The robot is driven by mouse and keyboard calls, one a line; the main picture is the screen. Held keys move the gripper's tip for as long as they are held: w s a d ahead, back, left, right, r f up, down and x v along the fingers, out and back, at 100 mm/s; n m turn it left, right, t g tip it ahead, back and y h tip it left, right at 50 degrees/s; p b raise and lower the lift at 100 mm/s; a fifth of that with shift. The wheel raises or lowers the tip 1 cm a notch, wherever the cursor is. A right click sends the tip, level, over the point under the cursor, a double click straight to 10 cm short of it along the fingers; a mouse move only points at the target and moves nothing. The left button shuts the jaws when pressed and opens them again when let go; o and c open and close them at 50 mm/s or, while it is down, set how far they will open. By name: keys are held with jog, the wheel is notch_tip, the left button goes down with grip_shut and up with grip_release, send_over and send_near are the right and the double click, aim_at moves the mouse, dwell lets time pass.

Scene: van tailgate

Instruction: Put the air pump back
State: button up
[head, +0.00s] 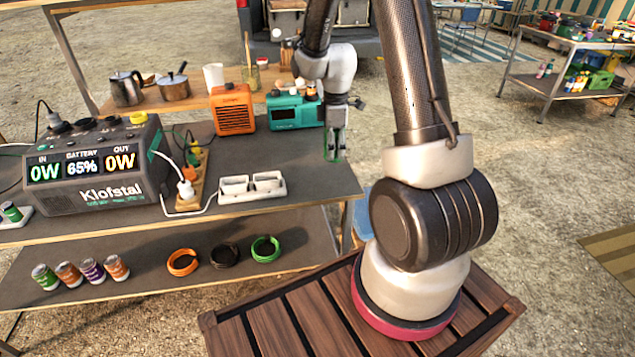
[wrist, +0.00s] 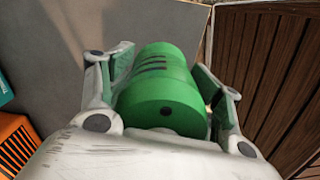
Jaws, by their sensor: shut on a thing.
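A green cylinder (wrist: 165,95), which I take for the air pump, has dark slots along its side and a small dark hole in the near end. My gripper (head: 336,148) is shut around it, one finger on each side in the wrist view. In the head view only a little green shows between the fingers. The gripper points down over the right end of the grey table (head: 310,178). I cannot tell in the head view how far the cylinder is above the surface.
A teal device (head: 294,111) and an orange box (head: 232,109) stand left of my gripper. A white two-bay tray (head: 252,187), a power strip (head: 190,185) and a large power station (head: 95,170) are farther left. Cans and coloured rings (head: 183,262) lie on the lower shelf.

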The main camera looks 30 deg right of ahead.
aim_at(333, 182)
notch_tip(333, 182, down, 10)
jog(key=shift+r, duration=0.2)
jog(key=o, duration=1.4)
jog(key=shift+o, duration=0.2)
jog(key=shift+d, duration=0.1)
notch_tip(333, 182, up, 13)
jog(key=shift+f, duration=0.15)
jog(key=s+a+r+m+t, duration=0.15)
jog(key=s+r+m, duration=0.25)
jog(key=s+r, duration=0.4)
jog(key=s+a+r+m+t, duration=0.1)
jog(key=s+a+r+m, duration=0.4)
jog(key=r, duration=0.6)
jog(key=s+d+r+m+t, duration=0.1)
jog(key=s+m, duration=0.3)
jog(key=s, duration=0.6)
jog(key=shift+s+d+r+t, duration=0.15)
jog(key=shift+s+r+t, duration=0.25)
jog(key=shift+r, duration=0.3)
